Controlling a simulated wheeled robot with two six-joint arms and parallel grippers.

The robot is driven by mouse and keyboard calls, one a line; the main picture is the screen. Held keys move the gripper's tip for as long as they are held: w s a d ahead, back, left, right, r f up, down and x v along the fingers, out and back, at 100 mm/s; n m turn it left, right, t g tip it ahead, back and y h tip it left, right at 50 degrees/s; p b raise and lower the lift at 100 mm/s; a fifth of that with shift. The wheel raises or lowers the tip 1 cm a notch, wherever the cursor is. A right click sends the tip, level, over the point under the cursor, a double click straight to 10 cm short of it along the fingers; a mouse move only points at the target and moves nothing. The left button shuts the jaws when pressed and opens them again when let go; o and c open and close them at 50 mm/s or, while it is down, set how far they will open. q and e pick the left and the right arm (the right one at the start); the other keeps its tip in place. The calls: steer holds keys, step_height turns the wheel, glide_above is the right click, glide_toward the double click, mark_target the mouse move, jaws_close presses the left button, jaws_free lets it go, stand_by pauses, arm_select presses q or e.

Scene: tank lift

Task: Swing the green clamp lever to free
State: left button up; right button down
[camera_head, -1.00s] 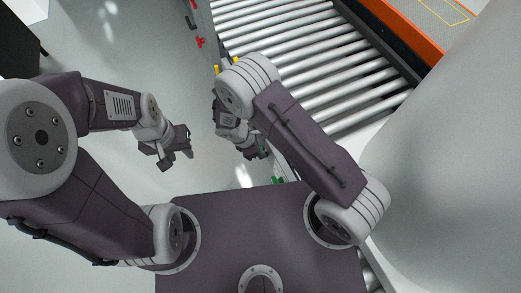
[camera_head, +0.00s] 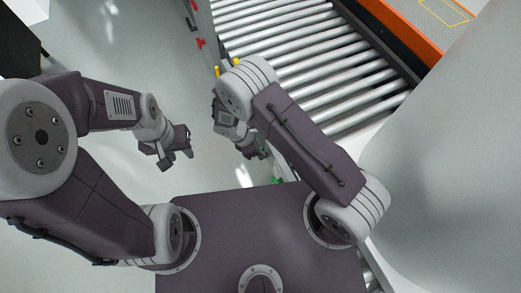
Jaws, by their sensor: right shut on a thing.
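The green clamp lever (camera_head: 277,180) shows only as a small green patch beside the conveyor's near side, below my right gripper. The rest of it is hidden by my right arm and the gripper. My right gripper (camera_head: 258,153) points down at the conveyor's edge and is shut on the lever, though the contact is small and partly covered. My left gripper (camera_head: 177,159) hangs over bare floor to the left, its fingers apart and empty.
A roller conveyor (camera_head: 300,62) runs behind my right arm, with an orange-edged platform (camera_head: 405,32) beyond it. Red parts (camera_head: 200,43) and yellow parts (camera_head: 236,61) sit along its left rail. The floor (camera_head: 110,60) around my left gripper is clear.

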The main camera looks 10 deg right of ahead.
steer(key=shift+w+r+g+p, duration=0.2)
steer(key=shift+g+p, duration=0.1)
steer(key=shift+p, duration=0.05)
steer(key=shift+w+a+f, duration=0.1)
steer(key=shift+w+f, duration=0.05)
steer(key=g+b, duration=0.1)
steer(key=b, duration=0.3)
steer(key=w+n+g+h+b, duration=0.1)
steer(key=g+b, duration=0.1)
steer(key=b, duration=0.1)
steer(key=w+f+g+h+b, duration=0.1)
steer(key=g+b, duration=0.1)
steer(key=b, duration=0.2)
steer(key=shift+a+f+b, duration=0.1)
steer(key=shift+a+b, duration=0.25)
steer(key=shift+w, duration=0.1)
steer(key=c, duration=1.4)
jaws_free()
steer(key=shift+o, duration=0.2)
